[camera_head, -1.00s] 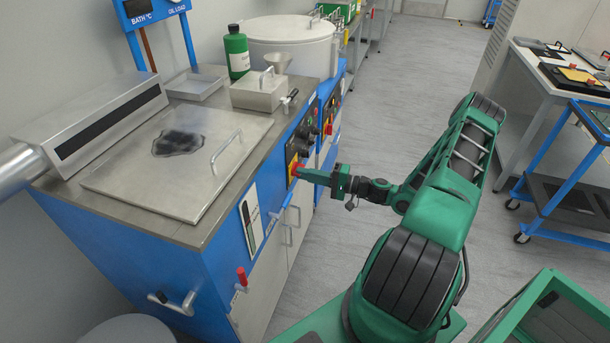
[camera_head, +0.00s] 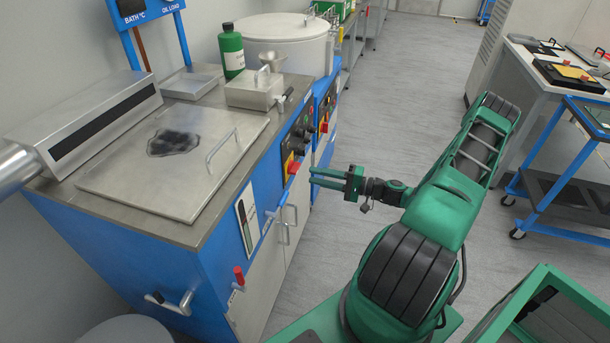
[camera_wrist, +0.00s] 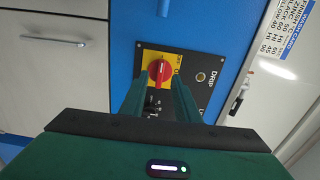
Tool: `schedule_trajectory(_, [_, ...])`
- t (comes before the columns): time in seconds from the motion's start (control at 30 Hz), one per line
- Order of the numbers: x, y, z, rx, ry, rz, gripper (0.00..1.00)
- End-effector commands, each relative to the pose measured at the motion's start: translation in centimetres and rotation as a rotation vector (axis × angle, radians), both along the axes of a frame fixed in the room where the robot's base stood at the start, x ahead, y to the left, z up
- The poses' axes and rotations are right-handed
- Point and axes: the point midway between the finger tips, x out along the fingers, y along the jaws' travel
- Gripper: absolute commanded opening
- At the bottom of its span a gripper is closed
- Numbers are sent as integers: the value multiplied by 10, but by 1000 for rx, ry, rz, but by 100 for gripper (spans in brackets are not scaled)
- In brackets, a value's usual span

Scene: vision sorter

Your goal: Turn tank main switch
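The tank main switch is a red rotary handle on a yellow plate, on the blue front of the tank cabinet (camera_head: 293,167). In the wrist view, the switch (camera_wrist: 159,71) lies ahead, between the two fingers as seen, with its red handle running up and down in the picture. My gripper (camera_head: 312,176) is just right of the switch in the head view, with a gap to it. Its two green fingers are apart and empty; they also show in the wrist view (camera_wrist: 159,90). The lower part of the switch plate is partly hidden by the fingers.
A black panel with a DRIP label (camera_wrist: 214,78) adjoins the switch. Black knobs (camera_head: 298,140) sit beyond it along the cabinet. Cabinet door handles (camera_head: 290,222) stick out below. A blue trolley (camera_head: 548,170) stands at right.

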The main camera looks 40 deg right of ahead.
Motion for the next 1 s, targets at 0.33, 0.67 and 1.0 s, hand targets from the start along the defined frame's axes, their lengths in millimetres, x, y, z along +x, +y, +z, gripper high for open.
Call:
schedule_trajectory(0.33, [-35, -29, 0, -1, 0, -1, 29])
schedule_trajectory(0.67, [-38, -31, -1, -1, 0, -1, 29])
schedule_trajectory(1.0, [-38, -30, 0, -3, 2, 2, 29])
